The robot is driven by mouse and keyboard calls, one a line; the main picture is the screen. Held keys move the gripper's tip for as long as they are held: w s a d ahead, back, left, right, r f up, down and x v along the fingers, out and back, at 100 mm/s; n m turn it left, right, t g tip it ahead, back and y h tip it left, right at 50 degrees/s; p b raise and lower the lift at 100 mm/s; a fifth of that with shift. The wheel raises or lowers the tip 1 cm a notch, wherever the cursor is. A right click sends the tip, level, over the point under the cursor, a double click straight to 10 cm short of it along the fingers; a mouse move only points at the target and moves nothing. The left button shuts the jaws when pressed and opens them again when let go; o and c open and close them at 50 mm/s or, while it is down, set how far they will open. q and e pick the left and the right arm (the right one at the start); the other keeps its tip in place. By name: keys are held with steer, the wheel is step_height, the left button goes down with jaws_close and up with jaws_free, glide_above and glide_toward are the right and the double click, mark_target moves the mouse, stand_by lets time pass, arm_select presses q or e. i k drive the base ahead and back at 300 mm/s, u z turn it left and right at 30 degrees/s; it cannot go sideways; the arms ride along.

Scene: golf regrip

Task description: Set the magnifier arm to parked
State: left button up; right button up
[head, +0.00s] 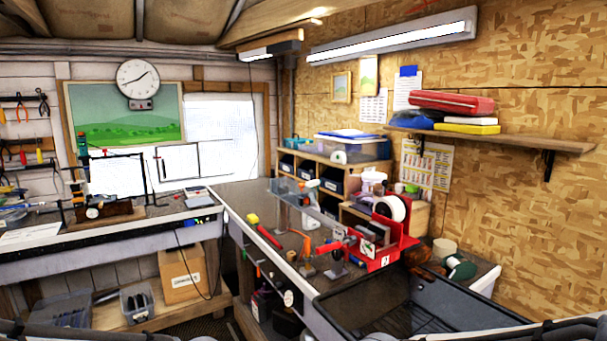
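I cannot make out a magnifier arm for certain. On the left bench (190,217), a thin dark jointed frame (146,170) rises in front of the window, above a small fixture (95,212) with a wooden base. I cannot tell whether this frame is the magnifier arm or how it is set. No lens shows clearly. Neither of my grippers is in view. Only dark curved parts, likely mine, show along the bottom edge.
The right bench (235,205) carries a red tape dispenser (405,245), several small tools and a black tray (400,300). A cardboard box (181,275) sits on the shelf under the left bench. A wall shelf (490,137) juts out at right. Some floor shows between the benches.

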mark_target(373, 176)
steer(key=u, duration=0.75)
steer(key=k, duration=1)
steer(key=u, duration=0.75)
steer(key=i, duration=3.4)
steer(key=z, duration=0.85)
steer(key=i, duration=1.2)
steer(key=z, duration=1.8)
steer(key=i, duration=0.95)
steer(key=z, duration=0.8)
